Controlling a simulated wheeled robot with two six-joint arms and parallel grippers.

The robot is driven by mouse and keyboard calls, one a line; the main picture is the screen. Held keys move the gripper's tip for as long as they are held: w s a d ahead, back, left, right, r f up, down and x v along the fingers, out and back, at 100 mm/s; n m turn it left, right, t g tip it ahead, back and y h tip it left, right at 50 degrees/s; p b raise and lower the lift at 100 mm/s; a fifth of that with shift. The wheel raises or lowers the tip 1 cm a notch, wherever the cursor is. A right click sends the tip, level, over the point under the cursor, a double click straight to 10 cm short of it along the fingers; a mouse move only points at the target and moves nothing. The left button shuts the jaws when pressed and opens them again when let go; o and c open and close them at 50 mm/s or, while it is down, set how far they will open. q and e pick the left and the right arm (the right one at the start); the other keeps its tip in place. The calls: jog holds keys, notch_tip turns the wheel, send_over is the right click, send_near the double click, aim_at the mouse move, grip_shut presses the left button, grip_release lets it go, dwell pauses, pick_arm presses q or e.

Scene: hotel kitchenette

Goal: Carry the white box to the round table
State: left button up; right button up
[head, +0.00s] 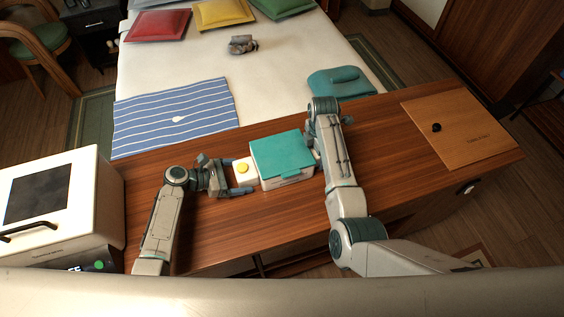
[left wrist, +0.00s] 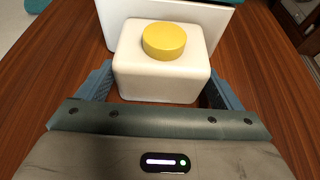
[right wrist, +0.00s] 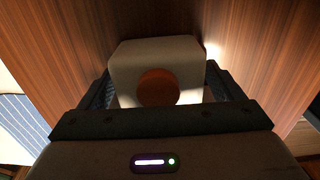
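The white box (head: 288,177) has a teal lid (head: 281,151) and sits on the wooden counter. A white block with a yellow cap (head: 243,168) is at its left end; it also shows in the left wrist view (left wrist: 160,80). My left gripper (head: 228,177) is open, its fingers either side of this block with a small gap. My right gripper (right wrist: 158,88) is open around a similar white block (right wrist: 155,58) with an orange-brown disc, seen dark in the right wrist view. In the head view my right arm hides that end. No round table is visible.
A white appliance (head: 85,205) stands on the left. A wooden board with a black knob (head: 460,128) lies at the counter's right. Floor shows at right.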

aim_at(240, 167)
pick_arm(q)
jog(key=c, duration=1.2)
pick_arm(e)
jog(key=c, duration=1.2)
pick_arm(q)
jog(key=shift+o, duration=0.2)
jog(key=shift+r, duration=0.2)
pick_arm(e)
jog(key=shift+o, duration=0.2)
jog(key=shift+w+r, duration=0.1)
jog(key=shift+r, duration=0.1)
